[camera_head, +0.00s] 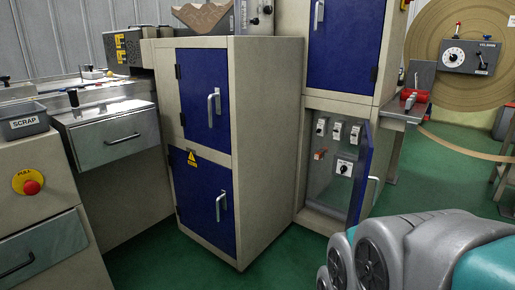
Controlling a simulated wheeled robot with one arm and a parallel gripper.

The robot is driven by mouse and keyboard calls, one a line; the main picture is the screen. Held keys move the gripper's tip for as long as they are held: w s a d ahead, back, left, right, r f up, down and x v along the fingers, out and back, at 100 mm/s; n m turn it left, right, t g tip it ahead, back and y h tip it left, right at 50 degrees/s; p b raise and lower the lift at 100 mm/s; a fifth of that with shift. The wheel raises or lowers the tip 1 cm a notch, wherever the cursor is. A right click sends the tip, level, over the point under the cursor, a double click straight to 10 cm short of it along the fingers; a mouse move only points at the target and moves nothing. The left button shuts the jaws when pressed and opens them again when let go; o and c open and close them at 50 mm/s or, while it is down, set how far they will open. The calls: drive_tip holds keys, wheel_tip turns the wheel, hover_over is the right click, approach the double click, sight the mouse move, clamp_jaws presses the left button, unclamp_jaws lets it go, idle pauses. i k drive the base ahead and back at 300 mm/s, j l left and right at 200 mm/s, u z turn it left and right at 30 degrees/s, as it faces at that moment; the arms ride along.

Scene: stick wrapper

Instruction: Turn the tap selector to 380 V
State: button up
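The lower cabinet at the centre right has its blue door (361,180) standing open to the right. The door's edge stands close to the knob's right side. My grey and teal arm fills the lower right corner, in front of the cabinet and apart from it. My gripper's fingers are not in view.
Closed blue doors (205,205) are at the left. Green floor (285,255) before the cabinet is clear.

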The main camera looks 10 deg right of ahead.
sight(343, 168)
drive_tip(key=i+l, duration=0.1)
drive_tip(key=l, duration=0.55)
drive_tip(key=i+l, duration=0.1)
drive_tip(key=l, duration=1.2)
drive_tip(key=i+j+z, duration=0.15)
drive_tip(key=j, duration=0.2)
drive_tip(key=i+j+z, duration=0.15)
drive_tip(key=j, duration=0.15)
drive_tip(key=j+z, duration=0.15)
drive_tip(key=j, duration=0.2)
drive_tip(key=i+j+u, duration=0.3)
drive_tip(key=i, duration=0.25)
drive_tip(key=i+u, duration=0.3)
drive_tip(key=i, duration=0.2)
